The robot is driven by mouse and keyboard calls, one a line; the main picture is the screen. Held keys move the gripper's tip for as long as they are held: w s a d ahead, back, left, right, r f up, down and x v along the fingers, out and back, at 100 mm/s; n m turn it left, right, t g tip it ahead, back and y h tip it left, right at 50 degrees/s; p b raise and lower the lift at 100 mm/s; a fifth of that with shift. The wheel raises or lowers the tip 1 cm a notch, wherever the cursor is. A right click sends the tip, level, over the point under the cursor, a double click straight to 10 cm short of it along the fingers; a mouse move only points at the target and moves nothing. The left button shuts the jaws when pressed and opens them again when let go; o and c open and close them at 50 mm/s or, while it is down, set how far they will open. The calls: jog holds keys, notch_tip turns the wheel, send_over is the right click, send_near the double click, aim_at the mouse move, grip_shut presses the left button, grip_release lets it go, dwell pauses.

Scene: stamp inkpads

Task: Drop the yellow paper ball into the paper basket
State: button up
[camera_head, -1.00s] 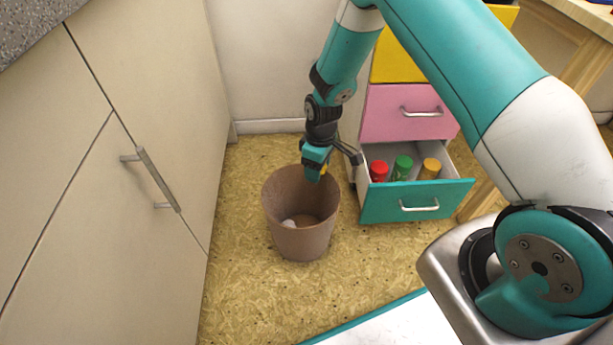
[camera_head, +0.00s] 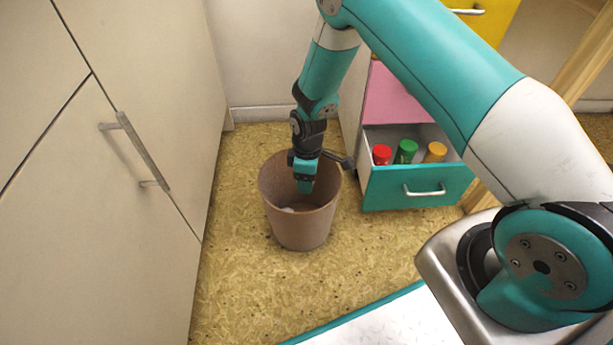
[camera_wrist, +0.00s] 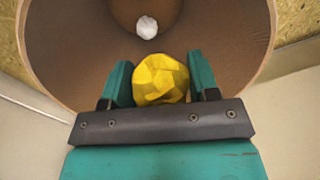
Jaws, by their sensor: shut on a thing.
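The yellow paper ball (camera_wrist: 161,80) is a crumpled, faceted lump. In the wrist view my gripper (camera_wrist: 161,76) is shut on it, one teal finger on each side. The paper basket (camera_head: 300,232) is a brown, open-topped round bin on the floor. In the head view my gripper (camera_head: 305,186) points down inside the basket's mouth, and the ball is hidden there. In the wrist view the basket's inner wall (camera_wrist: 75,50) surrounds the ball and fingertips.
A white paper ball (camera_wrist: 147,27) lies at the basket's bottom. An open teal drawer (camera_head: 418,187) holding red, green and yellow-capped containers stands right of the basket. A beige cabinet (camera_head: 100,210) stands left. Speckled floor in front of the basket is clear.

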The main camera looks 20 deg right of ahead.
jog(key=o, duration=1)
jog(key=shift+r, duration=0.1)
jog(key=r+p, duration=0.2)
jog(key=r, duration=0.3)
jog(key=w+r+p, duration=0.1)
jog(key=r+p, duration=0.1)
jog(key=r, duration=0.4)
jog(key=d+r+p, duration=0.1)
jog(key=r+p, duration=0.2)
jog(key=r, duration=0.3)
jog(key=shift+w+r, duration=0.15)
jog(key=shift+w, duration=0.15)
